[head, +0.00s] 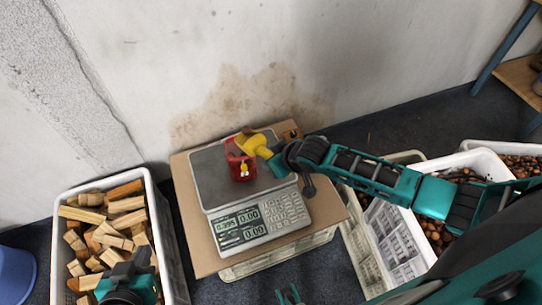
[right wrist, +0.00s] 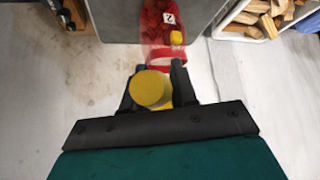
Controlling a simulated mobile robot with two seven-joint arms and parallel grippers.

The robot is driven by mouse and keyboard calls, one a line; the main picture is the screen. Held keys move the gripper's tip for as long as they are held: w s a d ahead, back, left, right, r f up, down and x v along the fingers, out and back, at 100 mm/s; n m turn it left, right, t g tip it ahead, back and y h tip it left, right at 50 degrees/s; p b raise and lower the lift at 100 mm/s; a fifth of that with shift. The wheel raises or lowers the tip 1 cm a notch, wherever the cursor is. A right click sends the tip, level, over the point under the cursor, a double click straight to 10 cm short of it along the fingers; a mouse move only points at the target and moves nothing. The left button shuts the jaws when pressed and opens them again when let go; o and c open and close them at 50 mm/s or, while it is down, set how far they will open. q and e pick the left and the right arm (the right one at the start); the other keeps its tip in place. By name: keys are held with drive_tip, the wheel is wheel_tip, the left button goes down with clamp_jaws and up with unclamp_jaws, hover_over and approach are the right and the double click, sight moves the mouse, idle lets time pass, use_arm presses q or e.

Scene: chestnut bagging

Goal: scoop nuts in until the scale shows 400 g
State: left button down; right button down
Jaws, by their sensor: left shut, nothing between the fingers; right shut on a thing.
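A red bag (head: 240,160) with a yellow tag stands on the scale's grey plate; its red mesh and white label also show in the right wrist view (right wrist: 160,20). The scale (head: 250,215) has a lit display that seems to read about 0.395, with 0.00 in the other fields. My right gripper (head: 279,162) is shut on a yellow scoop (head: 253,144), held at the bag's top. The scoop's round yellow end (right wrist: 152,90) shows between the fingers in the right wrist view. I cannot tell whether nuts are in it. My left gripper (head: 126,272) is shut and empty over the wood crate.
The scale stands on a cardboard sheet (head: 203,258) over a white crate. A white crate (head: 172,252) of split wood is at left. White crates of chestnuts (head: 438,236) are at right, partly under my right arm. A stained wall (head: 255,95) rises close behind.

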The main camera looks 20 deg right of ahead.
sight(270, 155)
drive_tip(key=shift+s+f+t, duration=0.1)
drive_tip(key=shift+t, duration=0.3)
drive_tip(key=shift+r, duration=0.2)
wheel_tip(270, 155, up, 3)
drive_tip(key=p, duration=0.3)
drive_tip(key=shift+p, duration=0.3)
drive_tip(key=shift+f, duration=0.1)
idle(0.4)
idle(0.9)
